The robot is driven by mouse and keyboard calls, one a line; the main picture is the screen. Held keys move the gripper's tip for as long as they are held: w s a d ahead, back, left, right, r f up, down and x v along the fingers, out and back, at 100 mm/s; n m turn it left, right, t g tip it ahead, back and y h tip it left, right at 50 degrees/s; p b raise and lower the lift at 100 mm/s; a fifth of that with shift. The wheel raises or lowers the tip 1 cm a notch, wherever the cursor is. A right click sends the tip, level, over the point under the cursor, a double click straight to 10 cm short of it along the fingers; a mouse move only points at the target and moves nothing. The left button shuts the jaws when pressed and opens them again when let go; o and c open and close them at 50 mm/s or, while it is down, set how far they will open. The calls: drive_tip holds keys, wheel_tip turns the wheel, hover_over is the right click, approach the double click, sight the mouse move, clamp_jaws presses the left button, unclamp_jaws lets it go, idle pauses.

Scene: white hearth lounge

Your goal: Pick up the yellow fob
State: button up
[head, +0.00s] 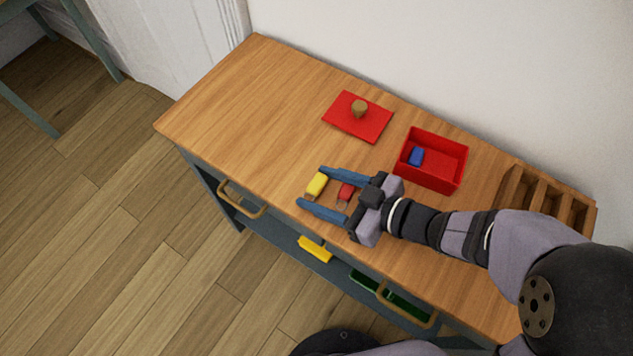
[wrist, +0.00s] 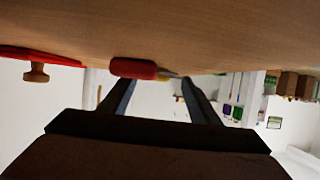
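The yellow fob (head: 317,184) lies on the wooden tabletop, with a small metal end towards the front edge. My gripper (head: 311,187) is open, its two blue fingers well apart. In the head view the yellow fob shows between the fingertips, nearer the upper finger. A red fob (head: 346,193) shows between the fingers too, closer to the palm. The fingers' height above the table is hard to tell. In the wrist view, which looks upside down, the red fob (wrist: 134,68) hides nearly all of the yellow one beyond the fingertips (wrist: 158,82).
A red lid (head: 343,122) with a wooden knob lies behind. A red box (head: 429,183) holding a blue fob (head: 416,156) stands to the right, beside a wooden divided rack (head: 511,187). The tabletop's left part is clear.

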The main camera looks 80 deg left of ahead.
sight(322, 195)
drive_tip(key=shift+r, duration=0.15)
wheel_tip(322, 195, up, 10)
drive_tip(key=p, duration=0.1)
drive_tip(key=shift+p, duration=0.3)
idle(0.3)
